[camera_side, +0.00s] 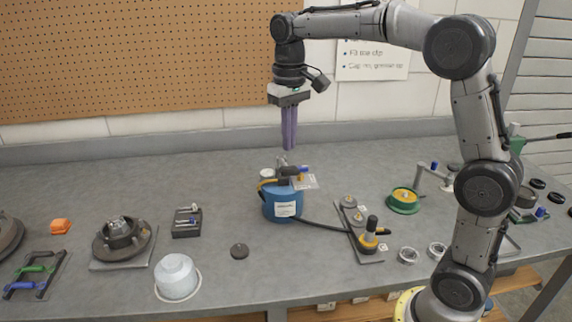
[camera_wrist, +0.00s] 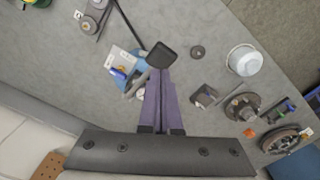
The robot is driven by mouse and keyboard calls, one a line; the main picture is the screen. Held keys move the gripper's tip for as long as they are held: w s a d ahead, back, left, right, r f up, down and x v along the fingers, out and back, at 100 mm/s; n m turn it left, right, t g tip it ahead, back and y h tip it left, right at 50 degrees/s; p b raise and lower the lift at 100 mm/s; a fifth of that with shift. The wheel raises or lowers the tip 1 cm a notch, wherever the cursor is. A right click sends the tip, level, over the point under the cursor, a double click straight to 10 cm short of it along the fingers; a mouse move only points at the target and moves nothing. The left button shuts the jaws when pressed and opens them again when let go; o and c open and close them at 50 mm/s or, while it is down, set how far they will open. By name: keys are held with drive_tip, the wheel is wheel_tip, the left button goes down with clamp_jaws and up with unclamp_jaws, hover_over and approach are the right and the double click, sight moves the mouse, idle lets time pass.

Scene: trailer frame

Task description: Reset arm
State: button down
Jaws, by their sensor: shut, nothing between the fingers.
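My gripper (camera_side: 289,146) points straight down with long purple fingers, shut and empty. In the side view it hangs above the back of a blue tank (camera_side: 284,205) with a white label and a dark fitting on top. A small gap seems to show between the fingertips and the tank's top parts. In the wrist view the closed fingers (camera_wrist: 161,75) reach toward the tank, and a dark square piece (camera_wrist: 161,55) shows at their tips. The fingers partly hide the tank there.
A white pot (camera_side: 177,276), a dark hub (camera_side: 118,236), a small dark holder (camera_side: 187,222) and an orange block (camera_side: 60,226) stand left. A green-yellow reel (camera_side: 404,200) stands right. A pegboard wall is behind.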

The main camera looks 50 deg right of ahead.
drive_tip(key=shift+r, duration=0.1)
drive_tip(key=s+a+r+n+t, duration=0.1)
drive_tip(key=s+a+r+t, duration=0.15)
drive_tip(key=s, duration=0.45)
drive_tip(key=s+a+r+t, duration=0.1)
drive_tip(key=s+r, duration=0.2)
drive_tip(key=s, duration=0.4)
drive_tip(key=s+f+n+t, duration=0.2)
drive_tip(key=s+f, duration=0.7)
drive_tip(key=f, duration=0.1)
drive_tip(key=shift+s+a+f, duration=0.15)
drive_tip(key=shift+a+f, duration=0.15)
drive_tip(key=shift+a, duration=0.1)
drive_tip(key=c, duration=1.5)
unclamp_jaws()
drive_tip(key=shift+c, duration=0.2)
